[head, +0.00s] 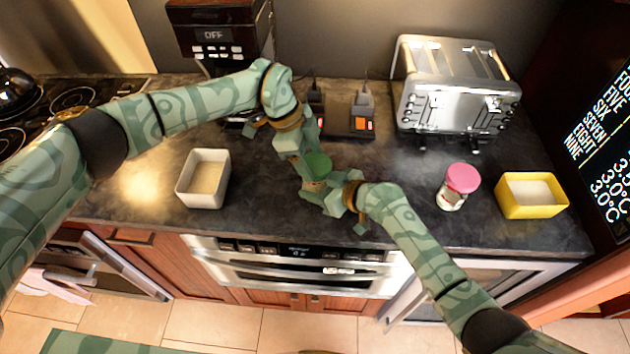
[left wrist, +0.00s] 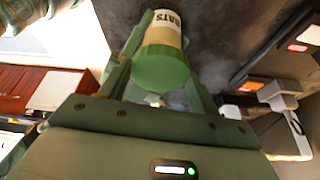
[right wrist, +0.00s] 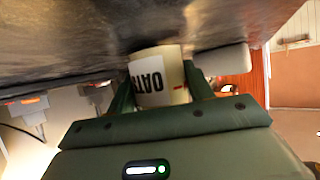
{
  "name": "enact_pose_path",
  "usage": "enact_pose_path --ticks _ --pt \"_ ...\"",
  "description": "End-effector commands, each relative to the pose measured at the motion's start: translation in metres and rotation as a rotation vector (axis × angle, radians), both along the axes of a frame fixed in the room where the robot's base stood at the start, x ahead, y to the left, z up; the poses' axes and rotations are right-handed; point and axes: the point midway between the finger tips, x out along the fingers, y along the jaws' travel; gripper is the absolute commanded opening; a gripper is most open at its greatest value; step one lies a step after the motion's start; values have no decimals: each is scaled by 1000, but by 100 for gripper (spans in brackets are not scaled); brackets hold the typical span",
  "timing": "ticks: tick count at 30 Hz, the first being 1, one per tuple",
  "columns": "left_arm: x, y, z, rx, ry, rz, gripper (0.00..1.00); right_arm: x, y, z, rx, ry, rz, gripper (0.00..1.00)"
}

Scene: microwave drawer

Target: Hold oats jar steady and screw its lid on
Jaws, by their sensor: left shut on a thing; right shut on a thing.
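The oats jar (right wrist: 160,80), cream with a white OATS label, stands on the dark counter near its front edge. Its green lid (head: 317,165) sits on top of it; I cannot tell whether it is threaded. My left gripper (left wrist: 157,75) comes from above and is shut on the green lid, which fills the space between its fingers in the left wrist view. My right gripper (right wrist: 158,90) comes from the front right, low down, and is shut on the jar body. In the head view the grippers hide most of the jar.
A jar with a pink lid (head: 463,178) and a yellow container (head: 531,210) stand to the right. A white container (head: 187,200) is at the left. A toaster (head: 455,90) and a coffee machine (head: 222,28) stand behind. Switched sockets (head: 362,122) lie behind the grippers.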

Motion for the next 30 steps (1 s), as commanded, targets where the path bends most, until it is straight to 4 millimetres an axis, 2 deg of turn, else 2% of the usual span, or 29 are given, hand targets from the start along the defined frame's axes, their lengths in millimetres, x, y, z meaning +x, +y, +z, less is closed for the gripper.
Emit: enact_pose_path --ticks 3,11,16,23,30 --pt "3 -1 3 0 -9 -144 35 -3 2 -2 -4 3 7 11" --pt "1 -2 2 -1 -3 -330 35 -2 0 -2 -5 3 4 11" --pt "-1 -4 2 -1 2 -548 34 -1 -1 -3 -6 4 0 11" --pt "-2 -4 1 -4 6 -693 33 1 -3 -2 -4 4 -6 11" --pt "-2 -3 0 -1 7 -972 33 3 -5 -2 -3 4 -12 12"
